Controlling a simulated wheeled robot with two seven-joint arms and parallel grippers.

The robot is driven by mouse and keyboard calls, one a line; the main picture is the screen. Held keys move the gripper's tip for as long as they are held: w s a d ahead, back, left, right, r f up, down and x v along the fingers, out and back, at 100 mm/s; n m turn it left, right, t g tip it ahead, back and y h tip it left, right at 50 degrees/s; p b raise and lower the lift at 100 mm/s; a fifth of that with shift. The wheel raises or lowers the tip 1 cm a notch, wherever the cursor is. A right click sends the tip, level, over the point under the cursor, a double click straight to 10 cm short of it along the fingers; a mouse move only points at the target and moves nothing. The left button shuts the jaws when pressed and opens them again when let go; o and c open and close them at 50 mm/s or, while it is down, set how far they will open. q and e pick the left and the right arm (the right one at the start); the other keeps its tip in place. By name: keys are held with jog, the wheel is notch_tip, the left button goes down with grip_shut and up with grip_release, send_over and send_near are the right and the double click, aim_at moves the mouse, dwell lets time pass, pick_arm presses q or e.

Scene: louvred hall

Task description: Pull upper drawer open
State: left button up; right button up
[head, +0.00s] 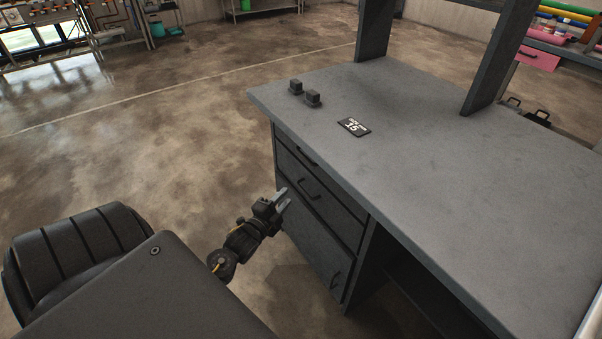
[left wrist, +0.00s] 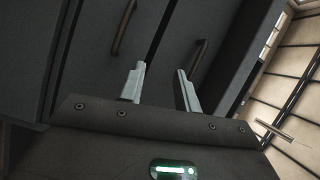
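The grey desk (head: 440,150) has a stack of drawers at its left end. The upper drawer (head: 325,172) is a narrow front under the desktop and looks shut, with a dark bar handle (head: 307,158). My left gripper (head: 283,199) is open and empty in front of the drawers, at about the height of the second drawer. In the left wrist view, my left gripper (left wrist: 160,85) has its fingers apart. One handle (left wrist: 198,60) shows just beyond the right finger, and another handle (left wrist: 123,28) lies above the left finger. Neither handle is gripped. My right gripper is out of view.
A second drawer (head: 335,207) and a larger lower front (head: 312,240) sit below. The floor left of the desk is clear.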

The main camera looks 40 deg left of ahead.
pick_arm(q)
notch_tip(320, 180, up, 6)
jog(key=m+t, duration=0.2)
jog(key=x, duration=1.1)
jog(key=shift+a, duration=0.15)
jog(key=shift+r, duration=0.1)
grip_shut()
